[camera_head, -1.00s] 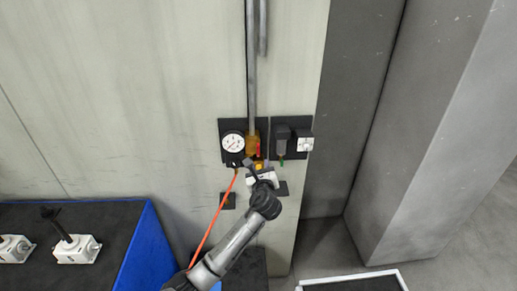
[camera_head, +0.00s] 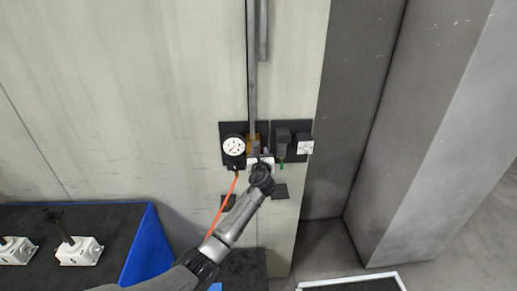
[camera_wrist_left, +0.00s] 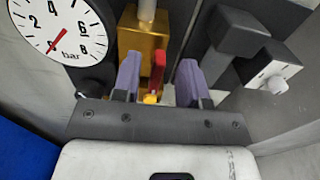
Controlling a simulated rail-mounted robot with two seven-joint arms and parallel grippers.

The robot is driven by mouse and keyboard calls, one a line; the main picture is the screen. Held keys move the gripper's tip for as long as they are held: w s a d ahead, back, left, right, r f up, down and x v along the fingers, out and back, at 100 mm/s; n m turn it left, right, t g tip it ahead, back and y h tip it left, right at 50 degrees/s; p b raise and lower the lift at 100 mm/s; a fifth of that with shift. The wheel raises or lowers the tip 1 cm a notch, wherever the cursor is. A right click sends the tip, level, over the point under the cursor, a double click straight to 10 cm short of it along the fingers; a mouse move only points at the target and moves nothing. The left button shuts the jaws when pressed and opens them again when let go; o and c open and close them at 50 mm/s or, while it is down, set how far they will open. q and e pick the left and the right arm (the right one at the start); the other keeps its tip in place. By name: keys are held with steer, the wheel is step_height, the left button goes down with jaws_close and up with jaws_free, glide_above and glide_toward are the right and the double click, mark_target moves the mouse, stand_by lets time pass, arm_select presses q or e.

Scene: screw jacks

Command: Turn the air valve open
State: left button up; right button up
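The air valve shows in the left wrist view as a brass block (camera_wrist_left: 141,42) on a grey vertical pipe, with a red handle (camera_wrist_left: 158,66) and a small yellow part below it. My left gripper (camera_wrist_left: 160,82) is open, its two purple fingers on either side of the red handle. A gap shows on each side of the handle in this view; contact cannot be told. In the head view the left gripper (camera_head: 260,157) is at the foot of the pipe and hides most of the valve. My right gripper is not in view.
A round pressure gauge (camera_wrist_left: 62,28) marked bar is left of the valve, its needle pointing low left. A dark fitting (camera_head: 283,141) and a white-faced box (camera_head: 304,144) are to the right. An orange hose (camera_head: 221,209) hangs below the gauge. A blue-edged bench (camera_head: 147,240) holds white jacks.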

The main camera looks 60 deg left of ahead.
arm_select(q)
steer(key=shift+x, duration=1.5)
jaws_close()
